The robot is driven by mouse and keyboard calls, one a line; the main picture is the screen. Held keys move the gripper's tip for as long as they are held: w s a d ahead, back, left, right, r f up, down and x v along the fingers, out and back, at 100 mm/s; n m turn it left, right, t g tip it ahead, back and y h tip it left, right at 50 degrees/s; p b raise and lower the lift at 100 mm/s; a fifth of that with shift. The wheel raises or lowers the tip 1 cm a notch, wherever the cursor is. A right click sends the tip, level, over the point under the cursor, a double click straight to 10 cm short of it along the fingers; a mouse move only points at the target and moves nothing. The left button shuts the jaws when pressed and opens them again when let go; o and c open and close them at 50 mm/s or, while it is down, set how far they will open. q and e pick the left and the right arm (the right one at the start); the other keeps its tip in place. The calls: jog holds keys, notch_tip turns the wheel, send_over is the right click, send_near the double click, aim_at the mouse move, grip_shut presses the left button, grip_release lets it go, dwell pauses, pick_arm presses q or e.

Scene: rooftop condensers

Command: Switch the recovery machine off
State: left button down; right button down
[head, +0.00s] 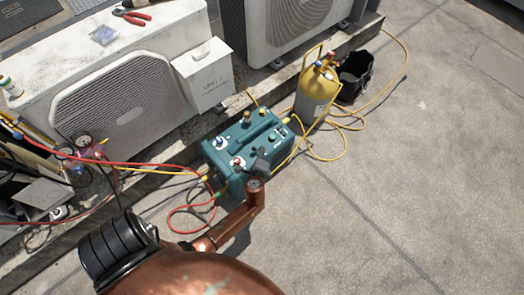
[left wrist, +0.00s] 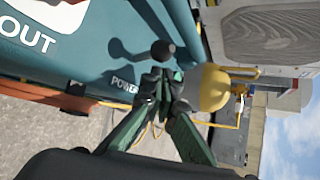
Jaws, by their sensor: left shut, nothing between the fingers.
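The teal recovery machine (head: 240,143) stands on the concrete in the head view, with hoses joined to it. In the left wrist view its teal panel (left wrist: 90,45) fills the upper left, with the words OUT and POWER. A dark ball-tipped power switch (left wrist: 163,50) stands out from the panel beside POWER. My left gripper (left wrist: 163,76) is shut and empty, its tips close to the switch ball; I cannot tell whether they touch. In the head view the left gripper (head: 262,158) is at the machine's near side and hides part of it. My right gripper is out of view.
A yellow cylinder (head: 314,98) stands right of the machine, with a black bag (head: 355,75) behind it. Condensers (head: 125,100) line the back. Red and yellow hoses (head: 185,220) run left to the gauges (head: 83,141). The concrete at the right is mostly clear.

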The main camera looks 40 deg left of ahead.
pick_arm(q)
jog(key=shift+w+f, duration=0.2)
jog(key=shift+w, duration=0.1)
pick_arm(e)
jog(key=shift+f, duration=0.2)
pick_arm(q)
jog(key=shift+r, duration=0.1)
